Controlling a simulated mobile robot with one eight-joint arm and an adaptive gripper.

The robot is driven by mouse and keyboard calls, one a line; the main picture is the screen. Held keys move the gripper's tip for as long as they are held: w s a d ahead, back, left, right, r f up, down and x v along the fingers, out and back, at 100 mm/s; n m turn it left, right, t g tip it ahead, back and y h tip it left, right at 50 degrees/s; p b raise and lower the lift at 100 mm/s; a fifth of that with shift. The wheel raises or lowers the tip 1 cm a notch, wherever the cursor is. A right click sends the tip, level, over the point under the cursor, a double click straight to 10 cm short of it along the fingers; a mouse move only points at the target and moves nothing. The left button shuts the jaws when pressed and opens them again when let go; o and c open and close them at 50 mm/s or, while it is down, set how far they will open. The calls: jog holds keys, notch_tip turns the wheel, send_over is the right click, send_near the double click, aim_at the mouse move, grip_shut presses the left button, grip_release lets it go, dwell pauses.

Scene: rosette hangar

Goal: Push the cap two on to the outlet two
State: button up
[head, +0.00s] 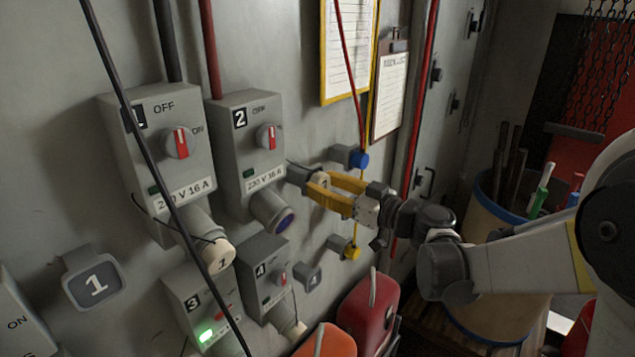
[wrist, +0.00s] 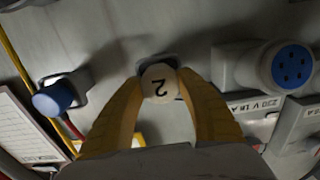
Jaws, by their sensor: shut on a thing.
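Cap two (wrist: 158,84), a pale round cap marked 2, sits between the yellow fingers of my gripper (wrist: 157,88) in the wrist view. In the head view my gripper (head: 322,187) is shut on cap two (head: 322,181), in front of a grey wall holder (head: 299,174). I cannot tell whether the cap still touches this holder. Outlet two (head: 270,209) is the grey box marked 2, left of my gripper in the head view. Its round blue socket face is uncovered and shows at the right in the wrist view (wrist: 291,67).
Outlet one (head: 180,190) wears its cap (head: 220,258); a black cable crosses it. Outlets three (head: 205,305) and four (head: 266,285) are below. A blue knob (head: 360,161) and yellow knob (head: 351,252) stick out near my gripper. Red and orange cases stand below.

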aim_at(324, 186)
jog(key=shift+v, duration=2.7)
grip_shut()
